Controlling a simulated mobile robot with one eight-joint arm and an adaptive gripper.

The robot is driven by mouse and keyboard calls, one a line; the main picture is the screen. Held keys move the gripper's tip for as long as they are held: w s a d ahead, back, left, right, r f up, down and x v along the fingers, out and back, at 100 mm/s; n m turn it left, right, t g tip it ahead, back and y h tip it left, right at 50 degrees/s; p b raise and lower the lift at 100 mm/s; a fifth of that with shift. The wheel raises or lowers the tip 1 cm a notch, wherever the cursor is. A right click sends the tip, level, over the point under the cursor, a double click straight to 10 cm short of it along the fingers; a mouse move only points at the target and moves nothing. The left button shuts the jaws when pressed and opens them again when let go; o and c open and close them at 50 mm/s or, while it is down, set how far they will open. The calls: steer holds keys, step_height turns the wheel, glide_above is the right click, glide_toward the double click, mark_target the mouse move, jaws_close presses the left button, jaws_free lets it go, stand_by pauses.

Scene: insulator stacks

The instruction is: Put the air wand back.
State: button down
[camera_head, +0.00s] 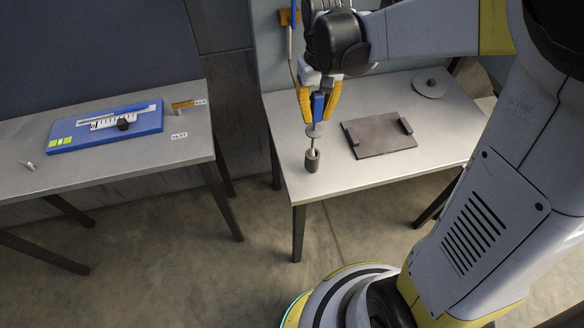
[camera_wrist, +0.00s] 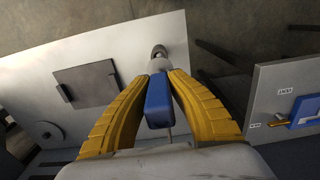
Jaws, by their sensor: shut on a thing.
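My gripper (camera_head: 318,105) is shut on the blue handle (camera_head: 317,107) of the air wand, with one yellow finger on each side. The blue handle also shows between my fingers in the wrist view (camera_wrist: 158,102). The handle stands roughly upright over the front left part of the right table. A small grey disc (camera_head: 313,131) shows just below the handle. Under it a small dark grey cup-like piece (camera_head: 312,160) stands on the table. I cannot tell whether the wand's lower end touches the disc or the cup.
The right table (camera_head: 430,155) holds a dark plate with two raised blocks (camera_head: 380,135) and a round grey disc (camera_head: 430,84) at the back. An orange bracket (camera_head: 288,17) is on the panel behind. A left table (camera_head: 110,172) bears a blue board (camera_head: 72,142). A floor gap separates the tables.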

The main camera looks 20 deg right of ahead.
mark_target(314, 140)
steer(key=f, duration=0.2)
steer(key=f+b, duration=0.1)
steer(key=f, duration=0.1)
steer(key=f+b, duration=0.1)
steer(key=shift+w+d+f, duration=0.1)
steer(key=shift+d+f, duration=0.15)
steer(key=shift+f, duration=0.15)
steer(key=shift+a+f+b, duration=0.1)
steer(key=shift+f+b, duration=0.65)
steer(key=shift+f, duration=1.1)
steer(key=shift+f, duration=0.2)
steer(key=c, duration=1.4)
jaws_free()
steer(key=shift+o, duration=0.2)
steer(key=shift+r, duration=0.15)
